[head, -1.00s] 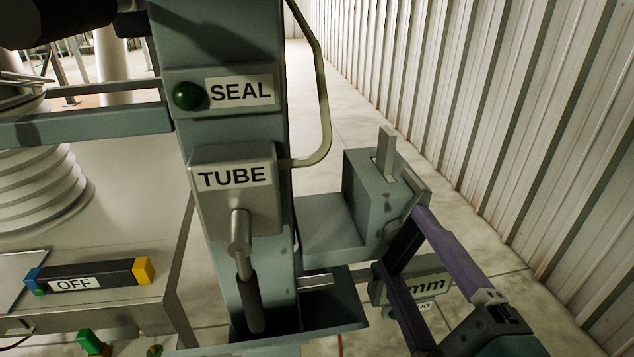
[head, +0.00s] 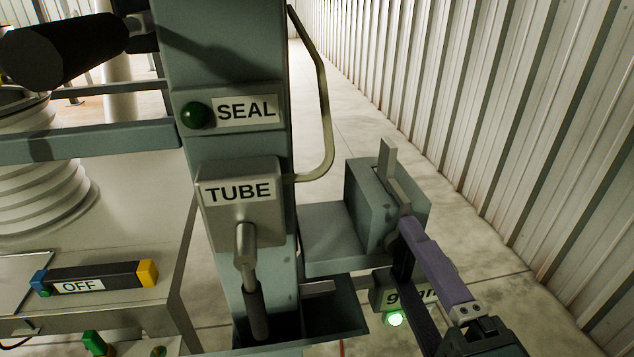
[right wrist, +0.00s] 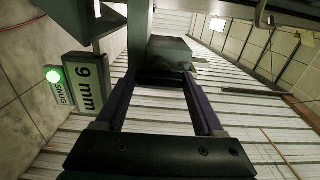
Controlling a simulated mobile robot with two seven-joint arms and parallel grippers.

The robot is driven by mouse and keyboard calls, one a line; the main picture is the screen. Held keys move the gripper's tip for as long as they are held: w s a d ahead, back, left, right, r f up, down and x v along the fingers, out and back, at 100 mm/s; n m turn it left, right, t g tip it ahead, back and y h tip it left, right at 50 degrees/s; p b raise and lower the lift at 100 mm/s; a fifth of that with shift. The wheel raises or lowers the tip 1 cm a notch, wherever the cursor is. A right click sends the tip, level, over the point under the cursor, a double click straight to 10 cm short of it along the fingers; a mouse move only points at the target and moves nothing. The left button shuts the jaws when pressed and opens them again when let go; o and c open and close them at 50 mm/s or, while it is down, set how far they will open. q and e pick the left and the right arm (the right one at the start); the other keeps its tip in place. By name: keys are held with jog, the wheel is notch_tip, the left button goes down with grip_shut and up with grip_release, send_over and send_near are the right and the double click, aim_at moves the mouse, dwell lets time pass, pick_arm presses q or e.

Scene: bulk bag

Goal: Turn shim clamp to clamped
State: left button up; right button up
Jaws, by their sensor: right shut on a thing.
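The shim clamp appears to be the grey box (head: 371,205) on a bracket right of the column, with an upright flat grey piece (head: 387,160) in its top. My right gripper (head: 404,232) is at the box's near right face. Its purple fingers are shut on the clamp's handle, which they mostly hide. In the right wrist view the fingers (right wrist: 163,82) reach to a dark part in front of the grey box (right wrist: 168,50). A 9 mm sign (right wrist: 87,86) has a lit green lamp (right wrist: 54,76) beside a SNUG label. My left gripper is not in view.
The column carries a SEAL panel (head: 231,110) with a dark green button and a TUBE box (head: 240,205) with a hanging lever (head: 256,310). An OFF bar (head: 95,280) is at lower left. A corrugated wall (head: 530,120) runs along the right, with clear floor before it.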

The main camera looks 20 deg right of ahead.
jog(key=o, duration=1.4)
jog(key=shift+s, duration=0.15)
jog(key=shift+s+a+f+b, duration=0.1)
jog(key=shift+s+f+b, duration=0.05)
jog(key=shift+s+b, duration=0.15)
jog(key=b+v, duration=0.4)
jog(key=v, duration=0.5)
